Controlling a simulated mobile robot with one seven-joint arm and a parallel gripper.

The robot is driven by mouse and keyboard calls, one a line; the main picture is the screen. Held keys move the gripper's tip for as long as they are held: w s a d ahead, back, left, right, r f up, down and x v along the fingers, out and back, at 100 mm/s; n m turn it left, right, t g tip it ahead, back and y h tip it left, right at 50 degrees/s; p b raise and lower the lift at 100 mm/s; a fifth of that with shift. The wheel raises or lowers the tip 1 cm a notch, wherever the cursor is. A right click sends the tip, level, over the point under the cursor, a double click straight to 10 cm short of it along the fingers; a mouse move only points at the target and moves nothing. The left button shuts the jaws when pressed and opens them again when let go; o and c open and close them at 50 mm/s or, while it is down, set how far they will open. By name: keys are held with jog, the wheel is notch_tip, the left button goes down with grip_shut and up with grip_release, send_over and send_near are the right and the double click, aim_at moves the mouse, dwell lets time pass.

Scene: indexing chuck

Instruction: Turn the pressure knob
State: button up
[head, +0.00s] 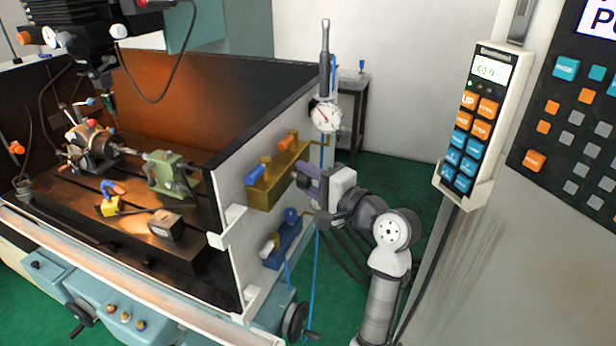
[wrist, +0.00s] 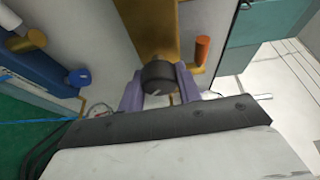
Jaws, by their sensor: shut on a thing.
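The black pressure knob (wrist: 159,76) has a light mark on its face and sits at the end of a brass block (wrist: 143,28). In the wrist view my gripper (wrist: 160,86) has its two purple fingers closed on opposite sides of the knob. In the head view my gripper (head: 306,181) reaches the right end of the brass block (head: 276,182), which is mounted on the machine's white side panel. The knob is mostly hidden there by the fingers. A round dial gauge (head: 325,116) with a red needle stands above and behind the block.
A blue valve block (head: 284,243) sits below the brass block, with blue hoses hanging down. A handheld pendant (head: 476,120) and a button panel (head: 575,110) are on the right. The machine table (head: 120,215) with a chuck (head: 92,147) lies left, behind the white panel.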

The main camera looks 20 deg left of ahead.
jog(key=o, duration=1)
jog(key=shift+c, duration=0.2)
jog(key=shift+d, duration=0.1)
jog(key=b+v, duration=0.4)
jog(key=v, duration=0.9)
jog(key=shift+s+d, duration=0.2)
jog(key=shift+d, duration=0.05)
jog(key=shift+f, duration=0.1)
